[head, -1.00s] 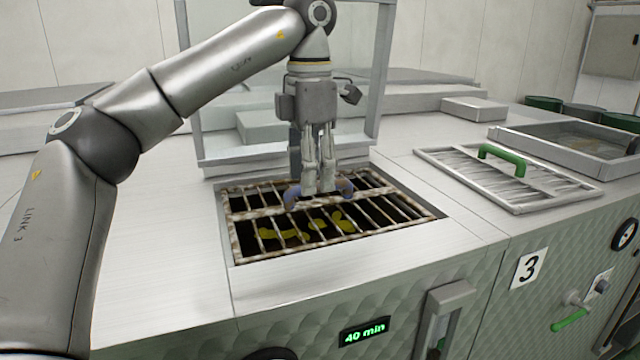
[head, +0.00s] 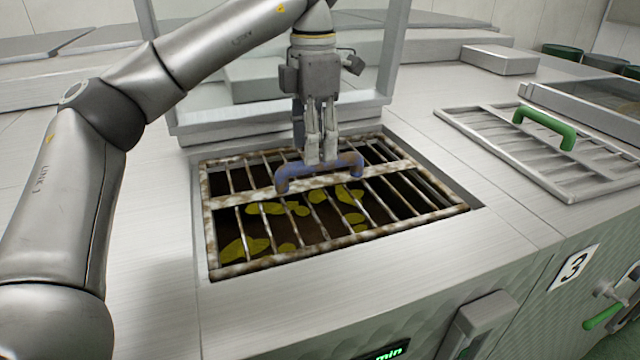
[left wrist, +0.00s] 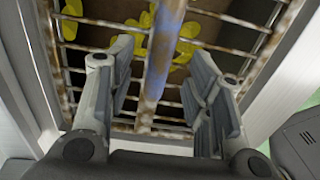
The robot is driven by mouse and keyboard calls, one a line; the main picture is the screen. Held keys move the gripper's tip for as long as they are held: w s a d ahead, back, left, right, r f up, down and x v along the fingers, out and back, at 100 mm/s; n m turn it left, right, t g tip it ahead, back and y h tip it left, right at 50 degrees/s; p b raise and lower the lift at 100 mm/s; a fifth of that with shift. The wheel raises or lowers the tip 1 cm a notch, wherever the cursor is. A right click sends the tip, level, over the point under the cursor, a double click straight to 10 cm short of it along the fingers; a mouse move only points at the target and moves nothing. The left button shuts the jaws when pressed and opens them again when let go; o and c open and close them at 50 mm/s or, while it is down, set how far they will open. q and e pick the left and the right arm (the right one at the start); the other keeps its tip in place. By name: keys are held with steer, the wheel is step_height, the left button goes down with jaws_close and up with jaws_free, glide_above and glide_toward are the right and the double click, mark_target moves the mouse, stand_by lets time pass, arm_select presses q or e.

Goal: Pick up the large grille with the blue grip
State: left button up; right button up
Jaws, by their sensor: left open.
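The large grille (head: 240,268) with the blue grip lies over the opening in the steel counter, its bars worn and rusty. Its blue grip (head: 290,178), scuffed brown in places, arches over the middle crossbar. My left gripper (head: 321,160) points down just behind or at the grip in the head view. In the left wrist view the two fingers (left wrist: 160,95) are apart, with the blue grip (left wrist: 160,70) running between them and the grille bars (left wrist: 228,18) beyond. I cannot tell whether a finger touches the grip. My right gripper is not in view.
Yellow-green pieces (head: 262,208) lie in the dark opening below the bars. A clean grille with a green grip (head: 545,126) lies to the right. A raised clear lid (head: 270,60) stands behind the opening. The counter left of the opening is clear.

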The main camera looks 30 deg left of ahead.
mark_target(321, 164)
arm_select(q)
steer(key=shift+w+d+f+p, duration=0.15)
steer(key=shift+d+f+p, duration=0.05)
steer(key=shift+f+p, duration=0.3)
steer(key=shift+w+d+f+p, duration=0.15)
steer(key=shift+d+f+p, duration=0.05)
steer(key=shift+f+p, duration=0.25)
step_height(321, 164, down, 3)
steer(key=shift+w+f+p, duration=0.1)
steer(key=shift+p, duration=0.45)
steer(key=shift+f, duration=0.1)
steer(key=c, duration=0.5)
jaws_close()
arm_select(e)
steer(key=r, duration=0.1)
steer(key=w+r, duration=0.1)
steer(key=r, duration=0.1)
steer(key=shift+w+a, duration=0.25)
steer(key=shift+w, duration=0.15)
arm_select(q)
steer(key=shift+w, duration=0.1)
